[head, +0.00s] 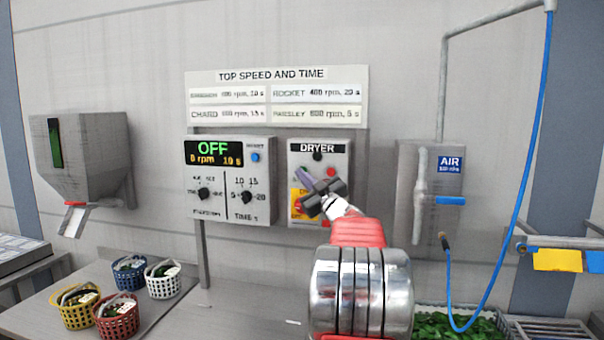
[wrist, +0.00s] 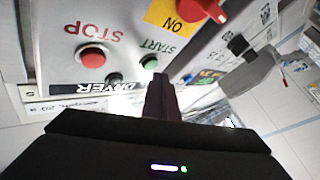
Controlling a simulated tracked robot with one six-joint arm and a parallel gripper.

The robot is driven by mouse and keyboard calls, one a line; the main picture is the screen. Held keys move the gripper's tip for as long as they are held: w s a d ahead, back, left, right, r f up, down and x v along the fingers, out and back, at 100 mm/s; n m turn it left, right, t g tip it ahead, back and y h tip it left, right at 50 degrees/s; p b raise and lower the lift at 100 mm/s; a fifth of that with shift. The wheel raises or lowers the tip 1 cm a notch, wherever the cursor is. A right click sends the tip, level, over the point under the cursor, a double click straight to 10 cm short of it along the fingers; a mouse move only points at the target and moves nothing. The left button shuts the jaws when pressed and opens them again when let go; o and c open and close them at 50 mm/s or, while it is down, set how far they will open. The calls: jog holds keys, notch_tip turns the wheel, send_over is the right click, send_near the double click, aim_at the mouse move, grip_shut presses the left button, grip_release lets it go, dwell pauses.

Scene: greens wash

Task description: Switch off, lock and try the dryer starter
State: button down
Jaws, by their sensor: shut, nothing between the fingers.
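The dryer starter (head: 342,150) is a grey wall box labelled DRYER. In the wrist view it appears upside down, with a red STOP button (wrist: 92,57), a green START button (wrist: 148,62) and a dark round lamp (wrist: 113,77). A yellow plate (wrist: 165,14) reading ON carries a red rotary handle (wrist: 205,8), partly cut off. I see no padlock.
Left of the starter, a control panel (head: 230,183) displays OFF, 0 rpm, 10 s. An air box (head: 410,190) with a blue handle and hose is to the right. A grey hopper (head: 80,150) and several baskets (head: 165,285) are at left. A sign hangs above.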

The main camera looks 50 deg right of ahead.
jog(key=shift+w+d, duration=0.1)
jog(key=shift+d, duration=0.05)
jog(key=shift+w+d, duration=0.1)
jog(key=shift+d, duration=0.1)
jog(key=shift+w+d, duration=0.2)
jog(key=shift+d, duration=0.2)
dwell(1.0)
jog(key=shift+a, duration=0.1)
jog(key=shift+s+a, duration=0.35)
jog(key=shift+a, duration=0.35)
jog(key=a, duration=0.1)
jog(key=s+a, duration=0.1)
jog(key=a, duration=0.1)
jog(key=s+a, duration=0.1)
jog(key=shift+a, duration=0.3)
dwell(0.5)
dwell(0.7)
